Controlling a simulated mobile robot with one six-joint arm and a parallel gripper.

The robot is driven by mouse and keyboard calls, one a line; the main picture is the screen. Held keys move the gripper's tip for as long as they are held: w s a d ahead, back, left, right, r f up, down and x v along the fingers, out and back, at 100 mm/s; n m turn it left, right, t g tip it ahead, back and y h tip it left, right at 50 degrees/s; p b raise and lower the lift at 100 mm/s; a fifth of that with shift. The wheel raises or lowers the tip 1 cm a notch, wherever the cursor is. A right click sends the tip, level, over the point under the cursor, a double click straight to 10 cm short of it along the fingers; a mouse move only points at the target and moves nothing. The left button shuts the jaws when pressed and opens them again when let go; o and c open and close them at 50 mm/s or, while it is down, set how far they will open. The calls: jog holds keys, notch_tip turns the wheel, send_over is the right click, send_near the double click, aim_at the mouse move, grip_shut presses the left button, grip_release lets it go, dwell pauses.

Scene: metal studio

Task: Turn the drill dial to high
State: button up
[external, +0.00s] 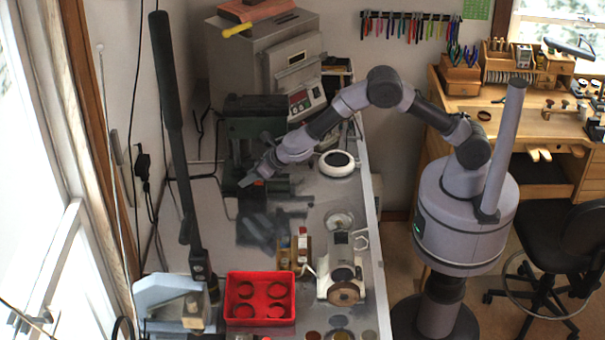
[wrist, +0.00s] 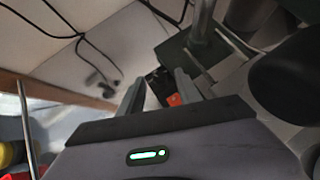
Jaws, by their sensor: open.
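My gripper (external: 254,181) reaches over the bench from the right, beside a dark green machine (external: 240,130). In the wrist view my gripper (wrist: 160,88) has its two fingers apart with nothing held between them. A black box (wrist: 157,78) with an orange-red part (wrist: 174,100) shows beyond and between the fingers. I cannot tell whether this is the drill's control, and no dial or its setting can be made out. A metal column on a dark green block (wrist: 188,58) stands just past the right finger. My gripper hides part of the machine in the external view.
A white round device (external: 337,165) sits right of my arm's end. A grey oven-like box (external: 290,62) stands behind. A red tray (external: 261,315), a white grinder-like machine (external: 342,268) and a tall dark lever (external: 178,130) are nearer the camera. Cables run along the wall.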

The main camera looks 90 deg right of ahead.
jog(key=shift+w+d+f, duration=0.1)
jog(key=shift+w+f, duration=0.1)
jog(key=shift+f, duration=0.05)
grip_shut()
